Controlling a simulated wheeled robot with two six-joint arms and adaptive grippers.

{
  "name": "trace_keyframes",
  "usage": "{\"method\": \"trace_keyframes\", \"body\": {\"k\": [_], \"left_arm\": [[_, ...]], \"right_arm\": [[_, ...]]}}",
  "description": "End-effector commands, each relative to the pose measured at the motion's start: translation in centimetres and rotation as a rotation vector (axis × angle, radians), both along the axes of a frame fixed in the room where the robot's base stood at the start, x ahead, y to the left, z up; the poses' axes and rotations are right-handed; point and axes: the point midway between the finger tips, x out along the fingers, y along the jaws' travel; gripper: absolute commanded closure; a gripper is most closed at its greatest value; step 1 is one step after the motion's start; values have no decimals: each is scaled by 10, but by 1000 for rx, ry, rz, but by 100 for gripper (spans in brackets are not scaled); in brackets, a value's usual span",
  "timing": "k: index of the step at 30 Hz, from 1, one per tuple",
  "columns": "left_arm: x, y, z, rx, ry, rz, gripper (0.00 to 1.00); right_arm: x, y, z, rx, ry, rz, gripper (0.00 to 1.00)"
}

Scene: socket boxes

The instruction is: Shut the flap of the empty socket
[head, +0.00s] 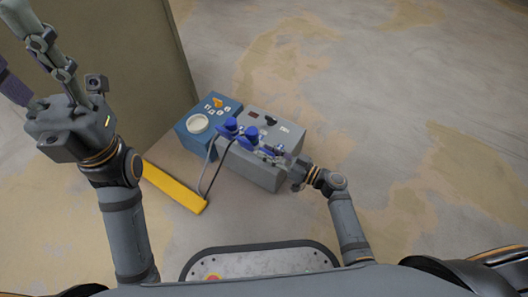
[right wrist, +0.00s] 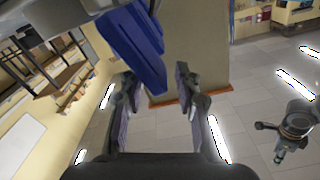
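The grey socket box (head: 250,168) stands on the floor in the middle of the head view. Several blue parts sit along its front edge, including one at the left (head: 228,127) and one beside it (head: 250,133); they are too small to tell plugs from flaps. My right gripper (head: 270,152) is at the box's front right, close to these parts. A ribbed blue piece (right wrist: 137,48), probably a flap, hangs just beyond the left finger. My left gripper (head: 20,50) is raised at the upper left, fingers apart and empty.
A blue box (head: 190,140) with a white round part and an orange switch adjoins the grey box on the left. Dark cables (head: 209,168) run from the blue parts toward a yellow bar (head: 174,186). A tall tan panel (head: 140,60) stands behind. Floor right is clear.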

Motion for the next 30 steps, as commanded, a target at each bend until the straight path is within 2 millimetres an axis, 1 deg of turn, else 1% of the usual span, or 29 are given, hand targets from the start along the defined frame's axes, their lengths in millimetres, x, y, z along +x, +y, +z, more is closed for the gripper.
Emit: {"method": "trace_keyframes", "body": {"k": [1,5,13,14,21,30], "left_arm": [[-1,2,4,-9,-16,0,60],[-1,4,12,-22,-31,-1,60],[-1,5,14,-26,-36,-3,60],[-1,5,14,-26,-36,-3,60],[-1,5,14,-25,-36,-2,60],[-1,5,14,-25,-37,-2,60]], "right_arm": [[5,6,-1,2,-2,-1,67],[11,15,-1,-1,-1,0,67],[12,17,0,-1,1,-1,67],[12,17,0,-1,1,-1,68],[12,17,0,-1,1,2,100],[10,18,-1,2,3,5,100]]}}
